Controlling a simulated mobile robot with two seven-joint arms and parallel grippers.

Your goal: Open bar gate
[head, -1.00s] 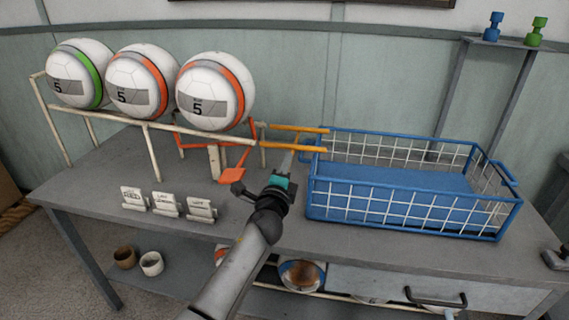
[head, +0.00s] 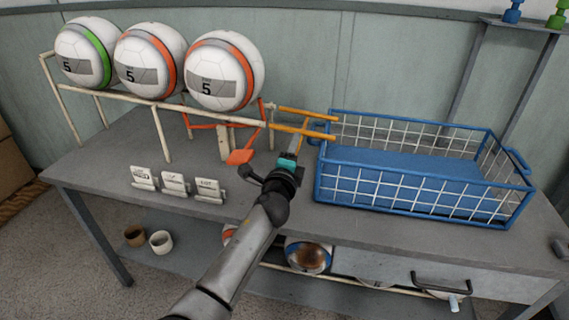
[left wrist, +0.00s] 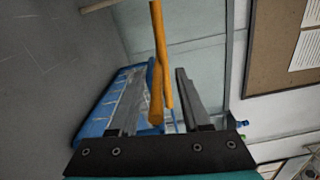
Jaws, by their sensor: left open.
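Yellow-orange bars (head: 302,131) extend from the right end of the ball rack toward the blue basket, one nearer and one farther. A short yellow piece appears to cross between them, behind my gripper tip. My left gripper (head: 291,147) is open just below and in front of the near bar. In the left wrist view, an orange bar (left wrist: 161,50) runs down between the two spread fingers (left wrist: 160,103), and a thicker bar end shows beside it. I cannot tell whether a finger touches it. My right gripper is not in view.
Three white balls (head: 225,70) rest on the cream rack (head: 125,100). A red-orange paddle (head: 240,157) hangs under its right end. The blue wire basket (head: 420,165) stands right of my gripper.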

